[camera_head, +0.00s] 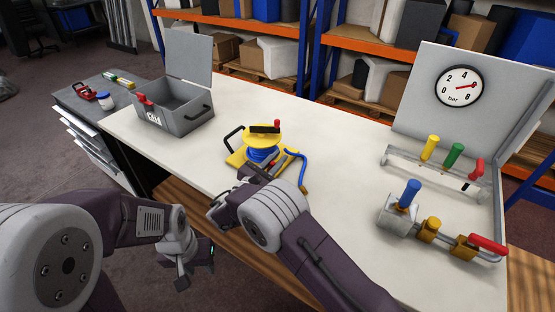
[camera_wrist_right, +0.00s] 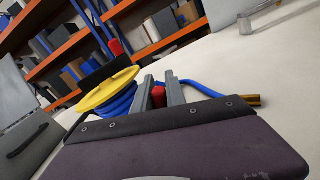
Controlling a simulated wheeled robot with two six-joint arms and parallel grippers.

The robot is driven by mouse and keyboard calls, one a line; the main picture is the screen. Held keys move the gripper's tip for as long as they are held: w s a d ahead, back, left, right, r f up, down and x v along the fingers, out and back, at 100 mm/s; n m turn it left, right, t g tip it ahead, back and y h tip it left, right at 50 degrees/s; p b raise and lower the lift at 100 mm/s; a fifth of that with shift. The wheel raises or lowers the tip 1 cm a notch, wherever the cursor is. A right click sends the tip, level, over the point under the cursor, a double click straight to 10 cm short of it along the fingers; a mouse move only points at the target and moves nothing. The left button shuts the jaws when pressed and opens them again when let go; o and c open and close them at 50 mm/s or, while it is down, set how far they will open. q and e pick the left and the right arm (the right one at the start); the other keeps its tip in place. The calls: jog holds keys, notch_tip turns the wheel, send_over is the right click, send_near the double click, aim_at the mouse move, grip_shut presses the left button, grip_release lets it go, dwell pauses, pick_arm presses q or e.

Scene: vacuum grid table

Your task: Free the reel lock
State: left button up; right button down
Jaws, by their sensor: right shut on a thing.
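The hose reel (camera_head: 262,137) has a yellow drum wound with blue hose and stands on a yellow base mid-table. It also shows in the right wrist view (camera_wrist_right: 105,92), with a red knob on top. My right gripper (camera_head: 276,163) is low at the reel's front right side. In the right wrist view, its grey fingers (camera_wrist_right: 160,84) are shut on a small red part (camera_wrist_right: 158,97) beside the drum, which looks like the reel lock. The fingers hide most of it. My left gripper (camera_head: 194,268) hangs empty in front of the table's edge; its finger gap is unclear.
Blue hose with a brass end (camera_wrist_right: 254,101) lies right of the reel. An open grey toolbox (camera_head: 184,118) stands at the left. A gauge panel (camera_head: 425,105) and colored valves (camera_head: 428,229) are at the right. The tabletop (camera_head: 340,160) between is clear.

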jog(key=shift+d+f, duration=0.1)
jog(key=shift+f, duration=0.25)
jog(key=c, duration=1.4)
grip_release()
jog(key=shift+w+r, duration=0.1)
jog(key=shift+r, duration=0.15)
